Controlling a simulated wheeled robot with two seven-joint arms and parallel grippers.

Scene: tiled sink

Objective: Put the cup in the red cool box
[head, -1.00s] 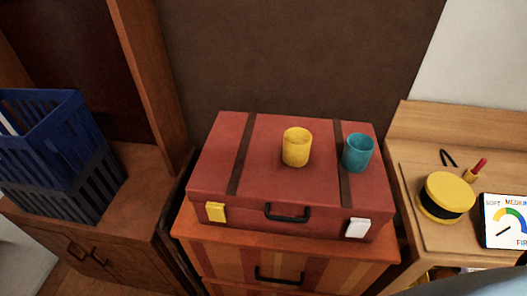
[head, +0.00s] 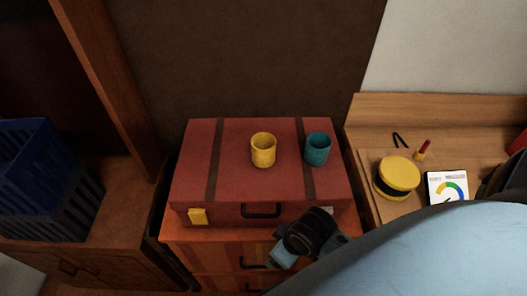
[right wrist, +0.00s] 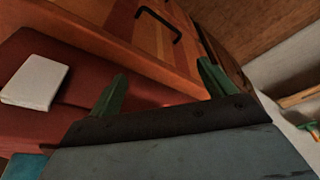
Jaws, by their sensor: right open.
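A yellow cup (head: 263,150) and a teal cup (head: 317,149) stand upright, apart, on the lid of a closed red suitcase (head: 260,182) with dark straps. A red thing (head: 518,143) is cut off at the right edge; I cannot tell whether it is the cool box. My right gripper (right wrist: 162,72) is open and empty in the right wrist view, close to the suitcase front and its white clasp (right wrist: 35,82). In the head view its wrist is by the suitcase's front right corner, clear of both cups; its fingertips are not clear there. My left gripper is not in view.
The suitcase rests on a striped wooden drawer unit (head: 190,250). Blue and dark baskets (head: 38,180) stand on the left cabinet. A yellow-lidded round tin (head: 398,174) and a gauge card (head: 447,187) are on the right desk. The lid is clear around the cups.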

